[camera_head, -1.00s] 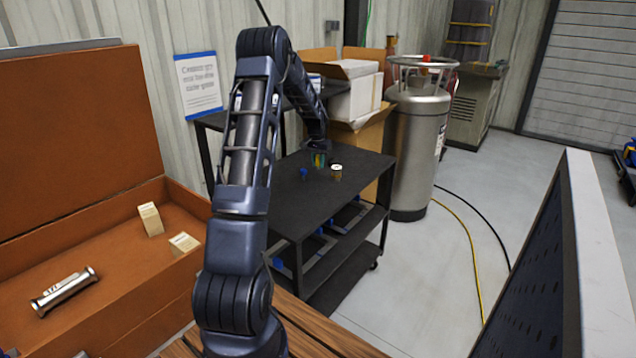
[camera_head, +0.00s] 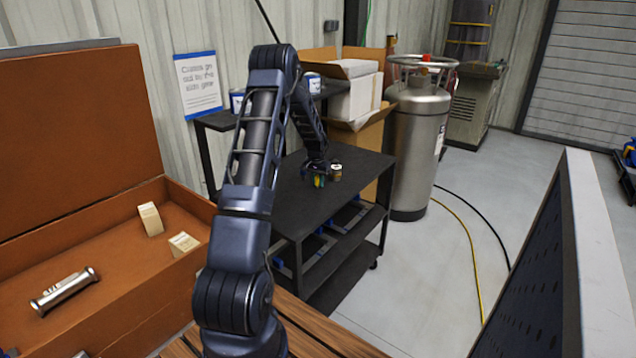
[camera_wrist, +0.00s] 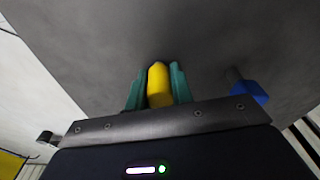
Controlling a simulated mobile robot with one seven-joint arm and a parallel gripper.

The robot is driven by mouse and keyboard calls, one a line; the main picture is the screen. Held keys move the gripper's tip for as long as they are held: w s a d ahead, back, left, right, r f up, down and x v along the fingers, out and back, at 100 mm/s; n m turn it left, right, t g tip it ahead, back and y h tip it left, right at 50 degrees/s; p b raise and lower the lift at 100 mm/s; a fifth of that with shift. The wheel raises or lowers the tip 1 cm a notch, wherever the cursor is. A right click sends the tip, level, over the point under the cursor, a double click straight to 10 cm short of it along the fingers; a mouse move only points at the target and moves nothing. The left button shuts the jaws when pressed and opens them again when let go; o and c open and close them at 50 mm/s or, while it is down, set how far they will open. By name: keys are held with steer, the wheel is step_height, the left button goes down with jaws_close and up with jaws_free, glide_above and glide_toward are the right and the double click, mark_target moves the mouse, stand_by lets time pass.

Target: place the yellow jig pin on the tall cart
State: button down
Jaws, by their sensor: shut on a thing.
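My gripper (camera_head: 319,181) is low over the top of the black cart (camera_head: 360,178), in the middle of the head view. In the wrist view its teal fingers (camera_wrist: 158,88) are shut on the yellow jig pin (camera_wrist: 159,84), one on each side. In the head view only a small bit of yellow shows between the fingers. The grey cart top (camera_wrist: 215,45) lies behind the pin in the wrist view. I cannot tell whether the pin touches it.
A small can (camera_head: 336,173) stands on the cart just right of my gripper. A blue-ended object (camera_wrist: 250,92) is at the right in the wrist view. A steel tank (camera_head: 416,140) and cardboard box (camera_head: 365,135) stand beyond the cart. The cart's front right top is clear.

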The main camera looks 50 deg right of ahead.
steer(key=c, duration=1.2)
jaws_free()
steer(key=shift+f, duration=0.1)
step_height(320, 180, up, 12)
steer(key=a, duration=0.1)
steer(key=shift+a, duration=0.2)
